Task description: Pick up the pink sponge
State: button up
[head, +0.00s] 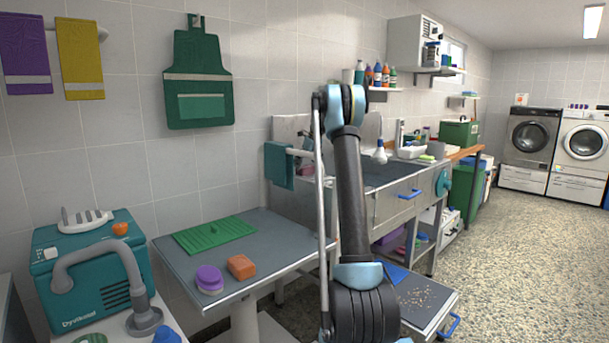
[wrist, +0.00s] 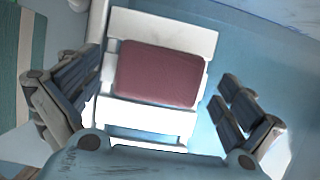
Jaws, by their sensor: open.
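The pink sponge (wrist: 157,75) is a dull rose-red block, seen from above in the wrist view. It sits in a white holder (wrist: 150,119) with a wide rim on two sides. My gripper (wrist: 155,92) is open, with one finger left of the holder and one right of it. The fingers do not touch the sponge. In the head view, a small pinkish patch (head: 306,170) shows beside the sink, partly hidden; I cannot tell if it is the sponge. My gripper is hidden behind my arm there.
A grey table (head: 175,255) at the front left bears a green mat (head: 214,234), a purple brush-like thing (head: 209,279) and an orange block (head: 241,266). A teal dryer (head: 90,270) stands left of it. A teal towel (head: 279,165) hangs near the sink. The floor at right is open.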

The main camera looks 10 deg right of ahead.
aim_at(305, 166)
jog(key=shift+x, duration=0.9)
jog(key=c, duration=1)
jog(key=shift+r, duration=0.1)
notch_tip(305, 166, up, 10)
jog(key=shift+f, duration=0.1)
